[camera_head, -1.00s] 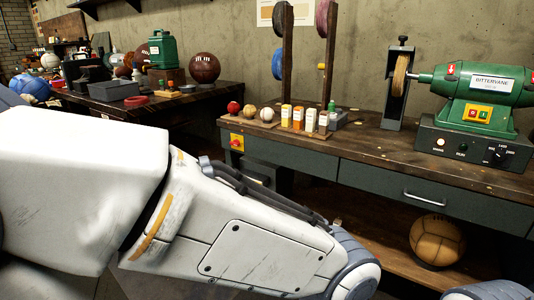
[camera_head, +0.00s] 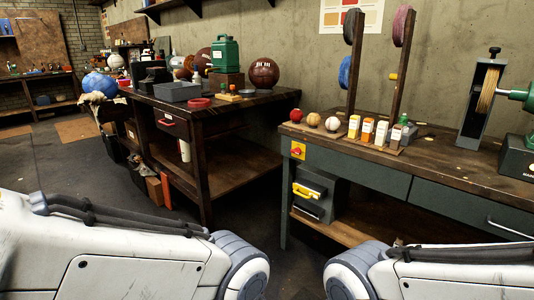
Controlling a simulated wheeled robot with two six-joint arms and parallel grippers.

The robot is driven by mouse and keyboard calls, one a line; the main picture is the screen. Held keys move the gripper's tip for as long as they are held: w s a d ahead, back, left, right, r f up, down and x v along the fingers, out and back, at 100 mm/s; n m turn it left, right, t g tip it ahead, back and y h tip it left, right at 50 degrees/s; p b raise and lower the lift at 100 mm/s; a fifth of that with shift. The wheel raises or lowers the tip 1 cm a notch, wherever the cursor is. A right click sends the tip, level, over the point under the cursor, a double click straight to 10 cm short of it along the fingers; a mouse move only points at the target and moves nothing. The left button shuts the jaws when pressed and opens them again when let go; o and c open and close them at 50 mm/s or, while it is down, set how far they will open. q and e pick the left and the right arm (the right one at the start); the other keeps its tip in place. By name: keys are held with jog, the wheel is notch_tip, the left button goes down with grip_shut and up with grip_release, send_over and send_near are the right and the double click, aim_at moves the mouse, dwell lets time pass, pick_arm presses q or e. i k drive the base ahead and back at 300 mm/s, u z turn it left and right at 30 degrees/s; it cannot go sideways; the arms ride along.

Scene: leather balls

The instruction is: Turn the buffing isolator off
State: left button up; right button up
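The buffing isolator appears to be the small yellow plate with a red rotary knob (camera_head: 298,150) on the left end of the green-grey workbench front. Its exact setting is too small to read. The buffing machine is cut by the right edge, with its upright wheel housing (camera_head: 483,98) and part of its green body (camera_head: 518,95) showing. My two arms show at the bottom of the view, one from the left and one from the right. Both grippers are out of view, and neither arm touches the isolator.
The workbench top (camera_head: 440,160) carries small balls (camera_head: 313,119), several bottles (camera_head: 367,130) and an upright wooden rack (camera_head: 397,75). A yellow-handled dark box (camera_head: 318,192) sits below. A second dark table (camera_head: 225,107) stands left, with open floor (camera_head: 85,150) beyond it.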

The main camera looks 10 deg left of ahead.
aim_at(297, 151)
jog(key=u, duration=0.15)
jog(key=i, duration=1.15)
jog(key=z, duration=0.15)
